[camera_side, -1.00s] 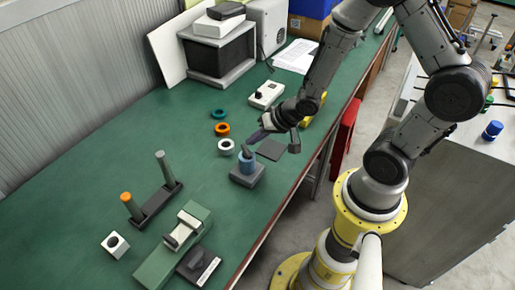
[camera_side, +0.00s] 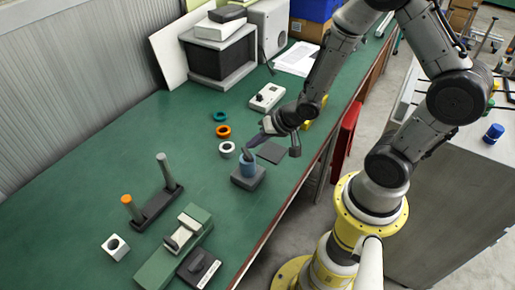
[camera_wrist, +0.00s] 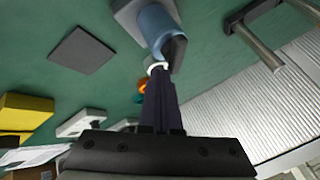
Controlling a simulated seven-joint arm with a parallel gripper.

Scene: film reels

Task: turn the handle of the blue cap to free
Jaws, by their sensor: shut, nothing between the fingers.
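The blue cap (camera_side: 247,169) is a blue cylinder on a grey block (camera_side: 240,182), left of my gripper in the side view. It also shows at the top of the wrist view (camera_wrist: 153,22), with a dark grey handle (camera_wrist: 176,50) at its end. My gripper (camera_side: 253,143) is shut and empty, with its dark fingers tilted down towards the top of the cap. In the wrist view the fingertips (camera_wrist: 160,72) are close to the handle. I cannot tell whether they touch it.
A white ring (camera_side: 226,149), an orange ring (camera_side: 222,131) and a teal ring (camera_side: 220,116) lie behind the cap. A dark flat plate (camera_side: 271,153) lies to its right. A two-post stand (camera_side: 156,207) is at the left. Green bench is clear between.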

